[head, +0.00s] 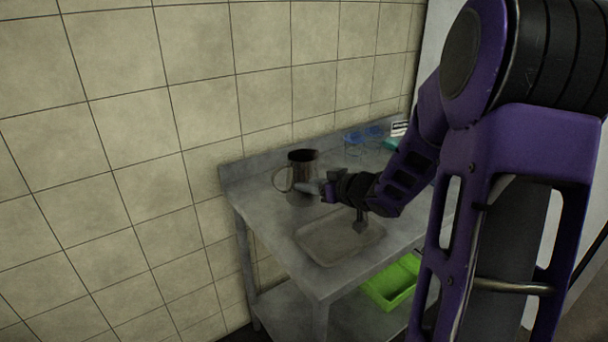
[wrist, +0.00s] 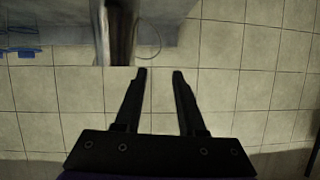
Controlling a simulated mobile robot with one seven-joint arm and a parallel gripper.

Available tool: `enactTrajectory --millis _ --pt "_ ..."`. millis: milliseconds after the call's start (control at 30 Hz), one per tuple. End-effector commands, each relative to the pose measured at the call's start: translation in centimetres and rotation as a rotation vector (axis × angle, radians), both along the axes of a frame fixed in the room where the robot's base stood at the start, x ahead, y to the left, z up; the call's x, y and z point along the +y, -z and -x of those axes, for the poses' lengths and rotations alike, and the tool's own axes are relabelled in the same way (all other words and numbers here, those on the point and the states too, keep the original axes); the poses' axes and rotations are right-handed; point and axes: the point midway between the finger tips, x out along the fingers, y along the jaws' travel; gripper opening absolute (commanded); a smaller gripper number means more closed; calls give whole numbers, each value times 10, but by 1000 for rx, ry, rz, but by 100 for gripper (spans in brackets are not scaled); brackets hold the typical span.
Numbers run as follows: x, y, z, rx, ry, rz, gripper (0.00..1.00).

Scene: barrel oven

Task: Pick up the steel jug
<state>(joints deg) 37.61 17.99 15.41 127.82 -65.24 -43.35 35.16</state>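The steel jug (head: 301,175) stands upright at the back left of the metal table, with its handle on the left side in the head view. My gripper (head: 320,188) is at its right, close to the jug's lower body, and hides part of it. In the wrist view the jug (wrist: 117,32) is at the top, beyond the fingertips and mostly left of the gap. Its thin handle loop lies to its right there. My gripper (wrist: 159,72) is open, with nothing between the fingers. I cannot tell whether a finger touches the jug.
The metal table (head: 280,240) has a raised back edge and a shallow sink basin (head: 318,250) in front of the jug. Blue glass-like items (head: 355,142) stand at the back right. A green crate (head: 392,283) sits below. A tiled wall (head: 120,150) is behind.

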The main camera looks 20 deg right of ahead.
Motion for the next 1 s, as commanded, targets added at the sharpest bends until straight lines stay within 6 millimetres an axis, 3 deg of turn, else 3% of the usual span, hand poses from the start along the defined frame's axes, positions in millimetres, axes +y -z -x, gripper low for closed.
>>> enactTrajectory --millis 167,600,1000 --pt "7 9 -8 6 -9 -9 39" --pt "40 43 -86 4 -8 -9 39" --pt "54 61 -118 6 -7 -9 39"
